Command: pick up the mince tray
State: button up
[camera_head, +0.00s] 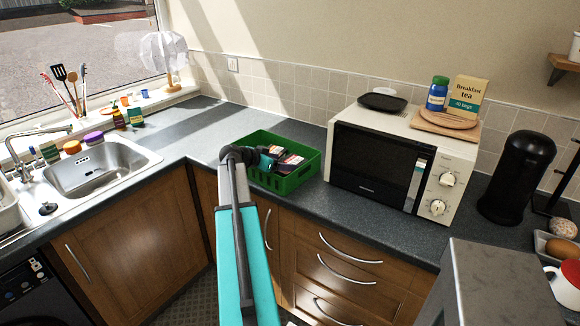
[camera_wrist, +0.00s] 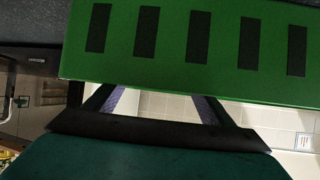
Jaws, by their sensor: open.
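Dark packages with pale and red labels (camera_head: 289,165) lie in the green crate (camera_head: 256,181) on the counter in the head view. One may be the mince tray, but I cannot tell which. The wrist view shows no package. My gripper (camera_head: 267,161) is at the crate's left part, partly hidden by my arm's dark wrist joint. In the wrist view the gripper's dark fingers (camera_wrist: 155,103) are apart with nothing seen between them. Their ends are hidden by the slotted crate wall (camera_wrist: 175,45), which fills the top of that view.
A cream microwave (camera_head: 383,170) stands right of the crate, with a black dish (camera_head: 383,102) on top. A black canister (camera_head: 516,178) stands farther right. A steel sink (camera_head: 95,170) is at the left. The counter behind and left of the crate is clear.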

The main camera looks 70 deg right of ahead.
jog(key=shift+a+f+p+x, duration=0.1)
jog(key=shift+p+x, duration=0.1)
jog(key=shift+x, duration=0.5)
jog(key=shift+a+f+p+x, duration=0.1)
jog(key=shift+p+x, duration=0.1)
jog(key=shift+x, duration=0.5)
jog(key=shift+s+d+f, duration=0.1)
jog(key=shift+d+f, duration=0.35)
jog(key=shift+a+r, duration=0.25)
jog(key=shift+r, duration=0.05)
jog(key=shift+d, duration=0.15)
jog(key=shift+r, duration=0.15)
jog(key=c, duration=1.1)
jog(key=shift+o, duration=0.2)
jog(key=shift+r, duration=0.1)
notch_tip(320, 180, up, 10)
jog(key=b, duration=0.2)
jog(key=shift+b, duration=0.35)
